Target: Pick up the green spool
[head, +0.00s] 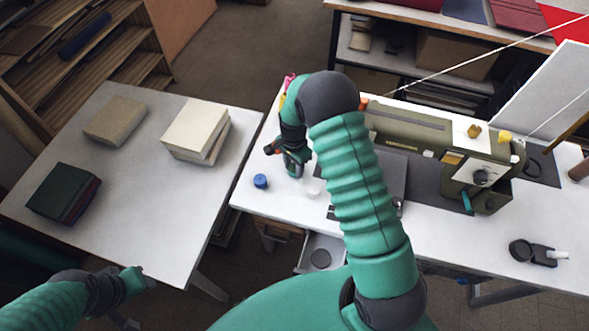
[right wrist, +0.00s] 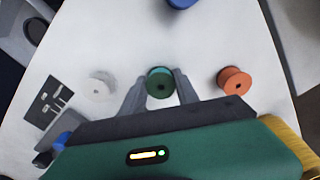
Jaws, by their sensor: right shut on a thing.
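The green spool (right wrist: 160,82) is between the two grey fingers of my right gripper (right wrist: 160,90) in the right wrist view. The fingers press on it from both sides, and its round end with a dark centre hole faces the camera. In the head view my right gripper (head: 291,164) is at the left end of the white sewing table; I cannot make out the spool clearly there. My left gripper (head: 138,282) is low at the left, away from the spool, and its finger opening cannot be made out.
A white spool (right wrist: 99,86) and an orange spool (right wrist: 234,80) stand on either side. A blue spool (head: 260,181) is near the table's left edge. A sewing machine (head: 450,150) stands to the right. Books (head: 195,128) lie on the separate left table.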

